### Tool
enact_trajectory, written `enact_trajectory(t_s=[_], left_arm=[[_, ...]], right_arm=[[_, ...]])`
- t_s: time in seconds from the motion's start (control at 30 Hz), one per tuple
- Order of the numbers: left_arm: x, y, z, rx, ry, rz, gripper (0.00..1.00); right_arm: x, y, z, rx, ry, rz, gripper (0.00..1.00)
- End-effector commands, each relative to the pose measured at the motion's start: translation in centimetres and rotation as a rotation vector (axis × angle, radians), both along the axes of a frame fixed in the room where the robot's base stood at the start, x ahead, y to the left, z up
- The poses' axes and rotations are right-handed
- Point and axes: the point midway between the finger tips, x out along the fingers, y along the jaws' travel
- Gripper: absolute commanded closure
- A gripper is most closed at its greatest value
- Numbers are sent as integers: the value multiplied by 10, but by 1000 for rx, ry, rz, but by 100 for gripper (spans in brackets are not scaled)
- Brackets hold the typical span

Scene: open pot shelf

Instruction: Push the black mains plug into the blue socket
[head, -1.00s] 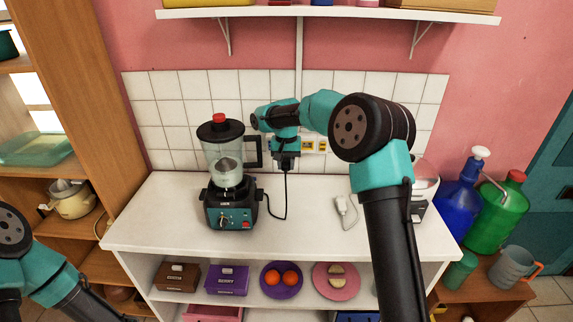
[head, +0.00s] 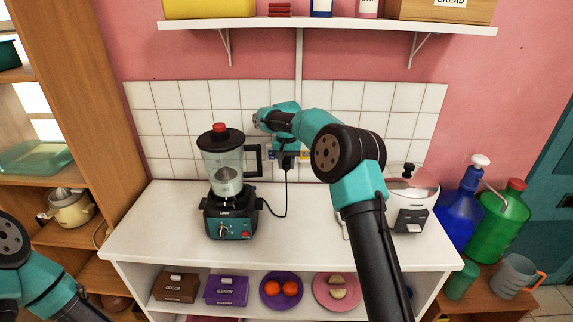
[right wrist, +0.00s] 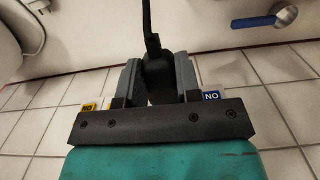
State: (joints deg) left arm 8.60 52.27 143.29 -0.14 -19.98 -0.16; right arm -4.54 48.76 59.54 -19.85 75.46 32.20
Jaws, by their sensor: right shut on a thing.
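My right gripper (head: 286,157) is at the tiled back wall, right of the blender. It is shut on the black mains plug (head: 288,164), whose black cord hangs to the worktop. In the right wrist view the plug (right wrist: 157,75) sits between the two grey fingers (right wrist: 155,80). A bit of the blue socket (head: 271,153) shows just left of the gripper, and its blue label (right wrist: 211,96) shows in the right wrist view. The plug's pins and the socket holes are hidden, so I cannot tell whether they meet. My left gripper is out of view.
The blender (head: 228,185) stands close left of the gripper. A yellow socket (head: 305,155) is just right of it. A wall shelf (head: 330,27) is above. The worktop's front left is clear.

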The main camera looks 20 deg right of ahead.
Motion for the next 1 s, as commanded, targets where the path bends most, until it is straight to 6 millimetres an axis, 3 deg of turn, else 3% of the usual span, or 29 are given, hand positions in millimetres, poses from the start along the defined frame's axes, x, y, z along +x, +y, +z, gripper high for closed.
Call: enact_trajectory(t_s=[1.0], left_arm=[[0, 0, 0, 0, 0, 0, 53]], right_arm=[[12, -5, -1, 0, 0, -1, 99]])
